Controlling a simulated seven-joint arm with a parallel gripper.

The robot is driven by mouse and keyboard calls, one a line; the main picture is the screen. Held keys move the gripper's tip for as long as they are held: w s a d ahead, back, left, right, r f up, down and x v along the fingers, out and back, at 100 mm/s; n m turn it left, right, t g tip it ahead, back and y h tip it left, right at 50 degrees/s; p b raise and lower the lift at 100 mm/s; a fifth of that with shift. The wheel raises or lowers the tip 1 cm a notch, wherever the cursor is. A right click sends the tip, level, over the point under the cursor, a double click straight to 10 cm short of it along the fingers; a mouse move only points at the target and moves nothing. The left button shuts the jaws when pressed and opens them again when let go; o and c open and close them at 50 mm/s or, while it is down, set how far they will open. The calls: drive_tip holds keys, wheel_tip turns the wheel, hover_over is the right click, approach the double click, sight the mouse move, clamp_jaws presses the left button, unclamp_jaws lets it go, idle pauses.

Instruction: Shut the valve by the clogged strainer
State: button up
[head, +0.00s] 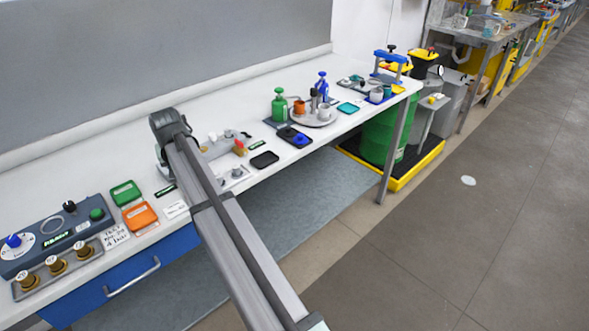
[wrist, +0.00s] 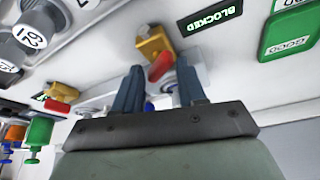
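In the wrist view a valve with a yellow body (wrist: 152,42) and a red handle (wrist: 161,66) sits beside a dark sign reading BLOCKED (wrist: 212,18). My gripper (wrist: 159,70) is open, its two dark fingers apart, with the red handle showing between and just beyond the tips. I cannot tell if they touch it. A second yellow valve (wrist: 62,91) with a red handle is at the left, beside a small green-lettered sign (wrist: 40,97). In the head view my arm hides the gripper; one red handle (head: 240,147) shows on the grey fixture. I cannot make out the strainers themselves.
A green tray marked GOOD (wrist: 291,32) lies right of the sign. Grey numbered knobs (wrist: 35,28) are at upper left. In the head view, green (head: 125,193) and orange (head: 140,216) trays and a control box (head: 55,235) stand left of my arm; a black tray (head: 264,160) lies right.

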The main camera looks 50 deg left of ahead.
drive_tip(key=n+g, duration=0.1)
drive_tip(key=n, duration=0.2)
drive_tip(key=shift+w, duration=0.1)
drive_tip(key=shift+d+r, duration=0.15)
drive_tip(key=shift+r, duration=0.15)
drive_tip(key=v, duration=1.4)
drive_tip(key=w+d+f+m, duration=0.1)
drive_tip(key=w+d+f, duration=0.4)
drive_tip(key=w, duration=0.3)
drive_tip(key=w+d+f+m, duration=0.1)
drive_tip(key=w+d+f, duration=0.4)
drive_tip(key=w, duration=0.4)
drive_tip(key=w+d+f+m+t+h, duration=0.1)
drive_tip(key=w+d+f+m, duration=0.1)
drive_tip(key=w+d+f, duration=0.4)
drive_tip(key=w, duration=0.2)
drive_tip(key=shift+w, duration=0.25)
